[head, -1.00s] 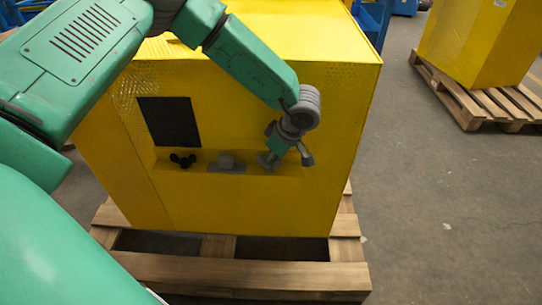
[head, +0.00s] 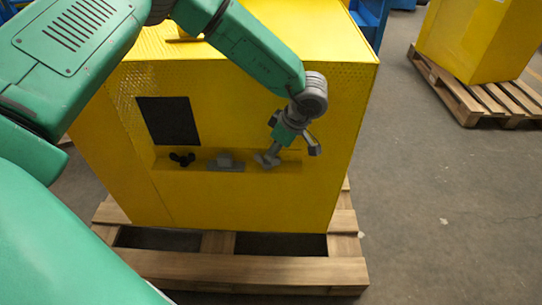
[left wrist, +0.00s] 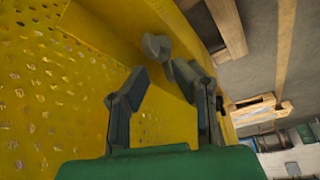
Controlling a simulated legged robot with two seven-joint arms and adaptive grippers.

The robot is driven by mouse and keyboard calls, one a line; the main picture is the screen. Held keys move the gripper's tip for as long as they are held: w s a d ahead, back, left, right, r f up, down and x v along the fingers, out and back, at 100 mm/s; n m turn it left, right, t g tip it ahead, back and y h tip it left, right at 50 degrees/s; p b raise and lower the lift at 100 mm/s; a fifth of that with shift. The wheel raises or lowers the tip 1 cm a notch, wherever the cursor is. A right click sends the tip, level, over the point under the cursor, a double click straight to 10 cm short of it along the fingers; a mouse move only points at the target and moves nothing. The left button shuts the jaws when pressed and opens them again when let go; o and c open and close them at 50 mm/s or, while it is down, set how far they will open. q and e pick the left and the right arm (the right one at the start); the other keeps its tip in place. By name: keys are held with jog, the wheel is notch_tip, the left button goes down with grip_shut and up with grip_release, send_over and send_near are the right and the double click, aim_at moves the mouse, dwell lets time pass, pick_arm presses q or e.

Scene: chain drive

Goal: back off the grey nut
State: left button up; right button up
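My left gripper (head: 290,154) is in front of the yellow cabinet (head: 225,95), at the right end of its recessed ledge. In the left wrist view its two dark fingers (left wrist: 160,85) are apart with a gap between them, holding nothing. A grey, blunt-headed piece (left wrist: 155,47), which looks like the nut, shows just beyond the fingertips, apart from them. In the head view the fingers cover that spot, so the nut cannot be made out clearly there. A grey block on a flat plate (head: 226,163) sits on the ledge left of the gripper. My right gripper is out of view.
A black three-lobed knob (head: 182,159) is at the ledge's left, below a dark panel (head: 168,120). The cabinet stands on a wooden pallet (head: 240,270). Another yellow box on a pallet (head: 480,100) stands back right. The floor between is clear.

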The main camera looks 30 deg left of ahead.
pick_arm(q)
jog(key=v, duration=0.8)
jog(key=shift+d+r, duration=0.15)
jog(key=shift+r, duration=0.05)
